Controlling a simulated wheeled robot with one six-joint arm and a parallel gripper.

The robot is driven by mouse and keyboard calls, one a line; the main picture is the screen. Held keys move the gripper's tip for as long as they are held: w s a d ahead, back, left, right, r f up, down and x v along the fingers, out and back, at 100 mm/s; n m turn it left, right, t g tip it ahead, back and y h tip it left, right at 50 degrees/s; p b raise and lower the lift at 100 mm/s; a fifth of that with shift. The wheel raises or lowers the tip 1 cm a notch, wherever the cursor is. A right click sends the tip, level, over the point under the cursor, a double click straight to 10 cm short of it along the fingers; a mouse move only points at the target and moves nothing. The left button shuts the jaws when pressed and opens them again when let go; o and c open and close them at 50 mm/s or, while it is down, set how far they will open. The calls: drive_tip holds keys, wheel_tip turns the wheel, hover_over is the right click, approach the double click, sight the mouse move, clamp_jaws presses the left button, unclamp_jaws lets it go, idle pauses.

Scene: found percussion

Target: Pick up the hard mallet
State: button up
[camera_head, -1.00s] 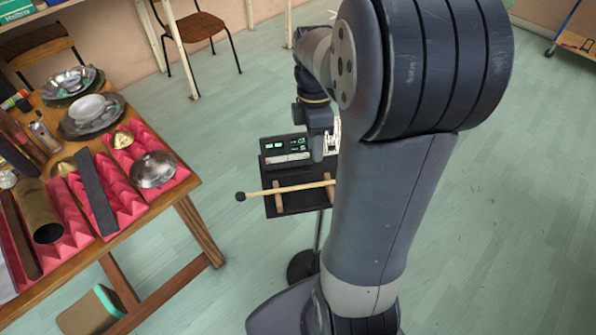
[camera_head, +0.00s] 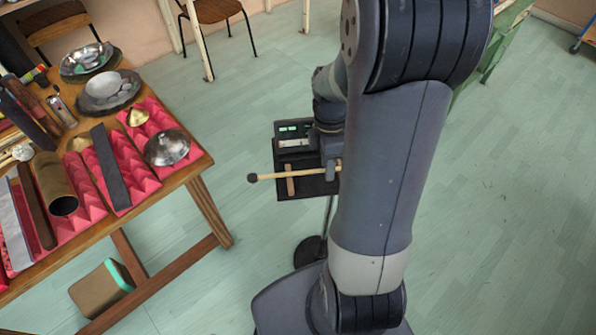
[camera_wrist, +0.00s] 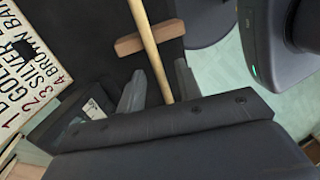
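The hard mallet has a dark round head (camera_head: 252,178) and a pale wooden handle (camera_head: 285,175). It lies across a wooden rest (camera_head: 290,187) on a black tray (camera_head: 310,188). My gripper (camera_head: 330,168) is low over the handle's right part, which my arm partly hides. In the wrist view my gripper (camera_wrist: 160,82) is open. Its fingers stand on either side of the handle (camera_wrist: 147,40), with gaps visible. The mallet head is out of the wrist view.
A lettered card (camera_wrist: 30,60) shows in the wrist view. The wooden table (camera_head: 195,170) at left bears red foam, metal bowls and tubes. A box (camera_head: 102,288) sits on the floor. Floor between table and stand is clear.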

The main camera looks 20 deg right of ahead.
drive_tip(key=shift+c, duration=0.3)
clamp_jaws()
